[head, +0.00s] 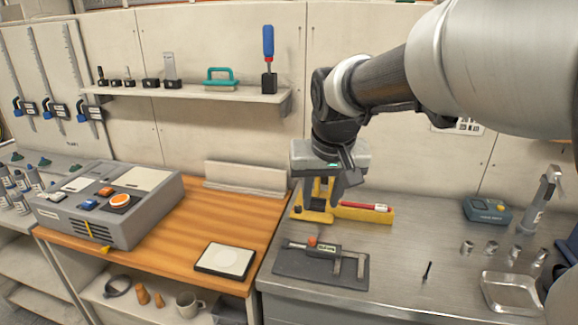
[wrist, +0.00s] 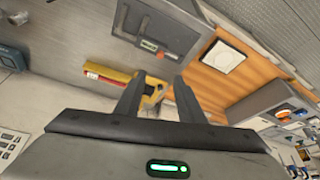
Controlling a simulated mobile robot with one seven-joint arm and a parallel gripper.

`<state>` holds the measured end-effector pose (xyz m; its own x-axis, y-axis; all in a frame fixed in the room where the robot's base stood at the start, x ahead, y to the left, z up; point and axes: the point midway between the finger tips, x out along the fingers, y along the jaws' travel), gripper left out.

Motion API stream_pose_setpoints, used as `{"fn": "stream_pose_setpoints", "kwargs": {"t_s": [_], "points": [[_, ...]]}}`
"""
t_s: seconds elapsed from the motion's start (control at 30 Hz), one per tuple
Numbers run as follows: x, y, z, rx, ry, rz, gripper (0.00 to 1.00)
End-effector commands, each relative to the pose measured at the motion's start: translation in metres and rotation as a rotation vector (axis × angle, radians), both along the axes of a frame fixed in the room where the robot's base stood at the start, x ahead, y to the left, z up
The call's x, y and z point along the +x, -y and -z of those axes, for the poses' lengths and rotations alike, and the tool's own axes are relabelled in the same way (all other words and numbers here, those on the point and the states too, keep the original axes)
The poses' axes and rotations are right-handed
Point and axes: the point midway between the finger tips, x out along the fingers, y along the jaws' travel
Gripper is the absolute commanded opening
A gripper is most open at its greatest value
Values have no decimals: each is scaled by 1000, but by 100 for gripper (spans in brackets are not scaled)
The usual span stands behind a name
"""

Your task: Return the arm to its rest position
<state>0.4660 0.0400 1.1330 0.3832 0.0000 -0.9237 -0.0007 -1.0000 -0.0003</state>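My gripper (head: 340,182) hangs from my arm over the back of the metal bench, in front of the wall. In the wrist view my gripper (wrist: 158,98) shows its two dark fingers spread apart, with a clear gap and nothing held between them. A yellow tool holder (head: 378,213) with a red item on it lies below and behind the fingers. It also shows beyond the fingertips in the wrist view (wrist: 118,77). Part of the yellow holder is hidden behind my gripper in the head view.
A caliper on a dark mat (head: 345,271) lies at the bench front. A white-topped pad (head: 226,260) and a grey control box (head: 150,215) sit on the wooden top. A shelf (head: 190,92) holds small tools. Small metal cylinders and a clear tray (head: 508,293) stand right.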

Motion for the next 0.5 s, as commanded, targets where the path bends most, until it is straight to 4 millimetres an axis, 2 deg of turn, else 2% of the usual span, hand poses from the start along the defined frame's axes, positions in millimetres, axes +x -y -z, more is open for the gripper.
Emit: {"fn": "stream_pose_setpoints", "kwargs": {"t_s": [0.17,0.27,0.37,0.5], "points": [[-1,0,0,0,0,0,35],[-10,4,-3,5,5,0,35],[-36,12,-11,16,19,1,35],[-91,25,-17,29,45,1,35]]}}
